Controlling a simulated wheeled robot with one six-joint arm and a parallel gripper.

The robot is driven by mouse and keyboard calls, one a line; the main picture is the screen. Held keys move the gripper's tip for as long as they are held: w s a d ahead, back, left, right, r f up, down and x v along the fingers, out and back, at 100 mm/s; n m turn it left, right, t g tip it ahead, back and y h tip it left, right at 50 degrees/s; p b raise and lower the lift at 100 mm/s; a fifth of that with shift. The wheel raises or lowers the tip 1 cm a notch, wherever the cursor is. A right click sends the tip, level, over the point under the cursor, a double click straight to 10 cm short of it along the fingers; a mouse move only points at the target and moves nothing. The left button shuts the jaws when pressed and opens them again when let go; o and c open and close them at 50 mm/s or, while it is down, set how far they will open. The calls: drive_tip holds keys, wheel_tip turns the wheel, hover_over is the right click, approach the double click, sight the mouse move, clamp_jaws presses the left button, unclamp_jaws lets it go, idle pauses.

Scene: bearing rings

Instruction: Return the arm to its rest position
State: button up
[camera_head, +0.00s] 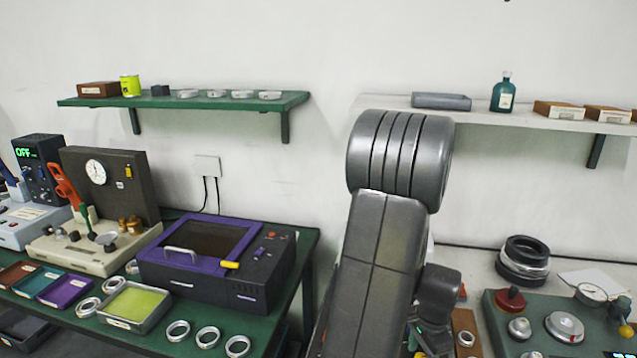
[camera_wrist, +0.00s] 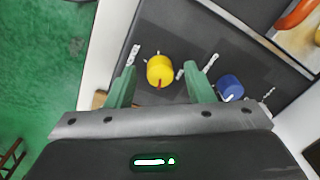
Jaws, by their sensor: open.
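My gripper (camera_wrist: 161,84) shows in the wrist view with its two green fingers spread apart. Nothing is held between them. Beyond the fingertips, a yellow round object (camera_wrist: 160,70) lies on a dark grey surface (camera_wrist: 180,28), seen in the gap. A blue cylinder (camera_wrist: 229,88) lies just right of the right finger. In the head view my grey arm stands raised in the middle, and my gripper is not clearly visible there.
A green bench (camera_head: 200,218) at left carries a purple-framed box (camera_head: 255,265), a gauge device (camera_head: 108,180) and several metal rings (camera_head: 178,331). A green shelf (camera_head: 215,103) and a white shelf (camera_head: 480,114) hang on the wall.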

idle(0.4)
wheel_tip(320, 180, up, 14)
drive_tip(key=f, duration=0.1)
wheel_tip(320, 180, down, 13)
drive_tip(key=shift+f, duration=0.1)
drive_tip(key=n+p, duration=0.1)
drive_tip(key=n, duration=0.2)
drive_tip(key=shift+n, duration=0.3)
drive_tip(key=n+p, duration=0.1)
drive_tip(key=n, duration=0.2)
drive_tip(key=shift+n+p, duration=0.3)
drive_tip(key=shift+n, duration=0.1)
drive_tip(key=n+p, duration=0.3)
drive_tip(key=n, duration=0.3)
drive_tip(key=shift+d+n, duration=0.15)
drive_tip(key=shift+n, duration=0.15)
drive_tip(key=shift+r, duration=0.75)
drive_tip(key=shift+r, duration=0.1)
